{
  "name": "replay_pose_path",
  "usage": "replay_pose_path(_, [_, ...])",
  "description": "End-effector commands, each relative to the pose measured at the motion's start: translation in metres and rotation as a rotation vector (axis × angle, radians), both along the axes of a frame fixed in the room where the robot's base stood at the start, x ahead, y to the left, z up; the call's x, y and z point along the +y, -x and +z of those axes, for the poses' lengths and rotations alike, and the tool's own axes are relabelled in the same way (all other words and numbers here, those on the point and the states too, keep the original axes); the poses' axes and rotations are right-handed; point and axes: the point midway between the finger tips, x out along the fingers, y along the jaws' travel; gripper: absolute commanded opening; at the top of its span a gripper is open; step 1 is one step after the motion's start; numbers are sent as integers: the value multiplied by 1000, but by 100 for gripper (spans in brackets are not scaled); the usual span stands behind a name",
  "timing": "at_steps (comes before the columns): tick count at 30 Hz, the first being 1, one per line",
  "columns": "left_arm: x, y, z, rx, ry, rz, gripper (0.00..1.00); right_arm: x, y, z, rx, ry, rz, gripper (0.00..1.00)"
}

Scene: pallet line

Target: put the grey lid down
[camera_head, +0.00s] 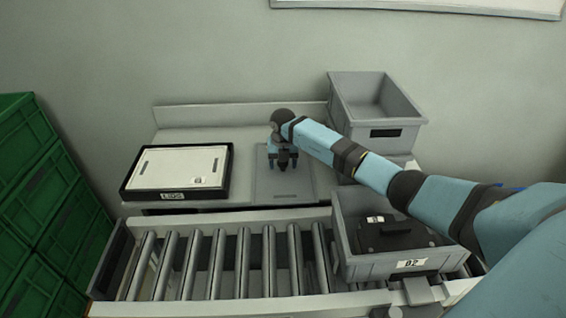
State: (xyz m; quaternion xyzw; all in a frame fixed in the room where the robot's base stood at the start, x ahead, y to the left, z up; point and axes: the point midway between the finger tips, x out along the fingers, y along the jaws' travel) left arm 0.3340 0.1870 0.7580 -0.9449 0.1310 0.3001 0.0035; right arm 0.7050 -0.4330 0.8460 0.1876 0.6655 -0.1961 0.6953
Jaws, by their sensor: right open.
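The grey lid (285,190) is a flat panel lying on the pale table, right of the black-rimmed lids tray. My right gripper (283,163) is over the rear part of the lid, pointing down, with its jaws open. A small dark part shows between the fingers; I cannot tell whether it belongs to the lid or the gripper. I also cannot tell whether the fingertips touch the lid. My left gripper is not in view.
The lids tray (224,186) holds a white lid (183,167). A grey crate (351,112) stands at the back right. Another grey crate, labelled 02 (372,270), sits on the roller conveyor (207,262) with dark contents. Green crates (36,195) are stacked at left.

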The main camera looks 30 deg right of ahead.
Motion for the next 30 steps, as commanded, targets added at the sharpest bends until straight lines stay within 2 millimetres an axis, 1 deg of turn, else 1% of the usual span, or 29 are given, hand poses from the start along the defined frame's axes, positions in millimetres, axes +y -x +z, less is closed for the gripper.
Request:
replay_pose_path(3, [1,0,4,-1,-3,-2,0,0,0,6,-1,-1,0,65])
replay_pose_path(5, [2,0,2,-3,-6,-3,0,0,0,11,-3,1,1,65])
replay_pose_path(8, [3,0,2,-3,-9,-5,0,0,0,28,-3,1,0,65])
replay_pose_path(15, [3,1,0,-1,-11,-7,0,1,2,80,-4,1,2,65])
replay_pose_path(18, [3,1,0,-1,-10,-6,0,1,3,99,-3,1,0,65])
replay_pose_path(21, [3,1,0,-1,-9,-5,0,2,4,112,-2,0,1,65])
replay_pose_path(25, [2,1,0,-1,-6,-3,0,3,4,121,0,0,0,65])
replay_pose_path(30, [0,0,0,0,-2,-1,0,3,5,123,1,-1,-1,65])
